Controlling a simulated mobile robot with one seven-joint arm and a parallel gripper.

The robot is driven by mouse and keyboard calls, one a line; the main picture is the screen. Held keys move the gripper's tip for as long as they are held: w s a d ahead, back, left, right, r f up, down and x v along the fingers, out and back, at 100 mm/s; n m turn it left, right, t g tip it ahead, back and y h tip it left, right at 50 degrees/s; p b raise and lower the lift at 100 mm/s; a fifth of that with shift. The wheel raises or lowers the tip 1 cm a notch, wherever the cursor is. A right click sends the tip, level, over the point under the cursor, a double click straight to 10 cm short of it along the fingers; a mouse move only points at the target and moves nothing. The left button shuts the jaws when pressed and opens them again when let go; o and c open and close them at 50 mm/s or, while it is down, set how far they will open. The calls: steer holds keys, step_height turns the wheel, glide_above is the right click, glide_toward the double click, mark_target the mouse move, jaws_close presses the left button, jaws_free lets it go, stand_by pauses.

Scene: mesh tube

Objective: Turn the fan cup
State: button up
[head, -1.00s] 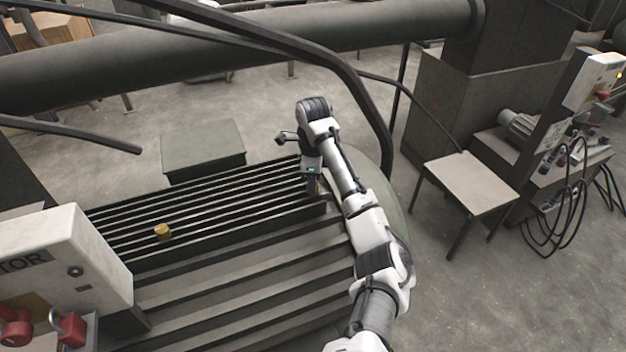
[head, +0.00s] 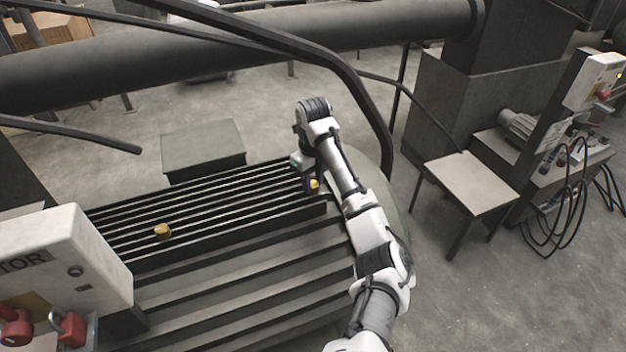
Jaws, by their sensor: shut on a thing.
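My gripper (head: 312,187) is at the right end of the slatted rack, pointing down, with the wrist just above it. It is shut on a small yellow fan cup (head: 315,184), which shows partly between the fingers. The fingers and wrist hide the rest of the cup. A second small brass-yellow cup (head: 163,231) sits on the slats at the left, well apart from my gripper.
The slatted rack (head: 215,213) has raised parallel ribs, with broader ribs in front. A dark curved bar (head: 375,125) passes close behind and right of my arm. A white control box (head: 70,262) with red locks stands at the left front.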

steer(key=shift+r, duration=0.1)
stand_by(0.4)
steer(key=o, duration=1)
